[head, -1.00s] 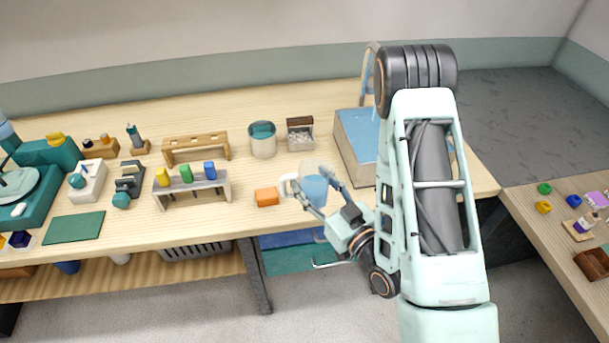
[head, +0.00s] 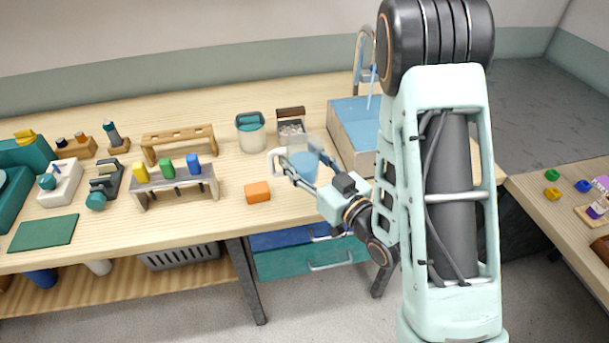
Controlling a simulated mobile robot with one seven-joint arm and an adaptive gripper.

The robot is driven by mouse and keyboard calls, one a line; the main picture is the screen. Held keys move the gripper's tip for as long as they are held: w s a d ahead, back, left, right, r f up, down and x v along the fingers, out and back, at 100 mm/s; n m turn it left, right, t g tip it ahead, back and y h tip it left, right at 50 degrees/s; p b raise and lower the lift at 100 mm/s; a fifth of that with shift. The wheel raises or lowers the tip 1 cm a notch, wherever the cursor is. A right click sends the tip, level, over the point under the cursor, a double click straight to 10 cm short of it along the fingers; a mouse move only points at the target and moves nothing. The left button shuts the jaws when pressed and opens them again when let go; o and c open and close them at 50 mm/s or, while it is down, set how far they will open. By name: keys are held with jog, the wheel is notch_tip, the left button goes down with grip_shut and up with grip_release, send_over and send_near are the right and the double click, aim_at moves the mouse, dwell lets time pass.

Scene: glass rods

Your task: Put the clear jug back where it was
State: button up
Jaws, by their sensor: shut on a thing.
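The clear jug (head: 303,166) shows blue liquid inside and has a pale handle (head: 275,162) on its left side. It is near the front edge of the long table, left of the blue-topped sink. My gripper (head: 303,168) reaches in from the right and is shut on the jug, with a finger on either side of its body. The fingers hide part of the jug. I cannot tell whether its base touches the table.
The sink (head: 353,148) with a tap (head: 362,62) stands right behind. A teal-topped canister (head: 251,136) and a small brown-fronted bin (head: 291,126) stand behind the jug. An orange block (head: 257,192) lies to its left. Wooden racks are further left.

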jog(key=shift+w+a+f+b, duration=0.1)
jog(key=shift+w+f+b, duration=0.6)
jog(key=shift+b, duration=1.65)
jog(key=shift+w+r+b, duration=0.1)
jog(key=shift+w+b, duration=0.15)
jog(key=shift+b, duration=0.8)
jog(key=shift+w+b, duration=0.15)
jog(key=shift+b, duration=0.7)
jog(key=shift+w, duration=0.3)
jog(key=w+f, duration=0.6)
jog(key=shift+w, duration=0.15)
jog(key=shift+w+f+b, duration=0.2)
jog(key=shift+f+b, duration=0.25)
jog(key=shift+f, duration=1.4)
jog(key=shift+f, duration=0.2)
jog(key=o, duration=1.3)
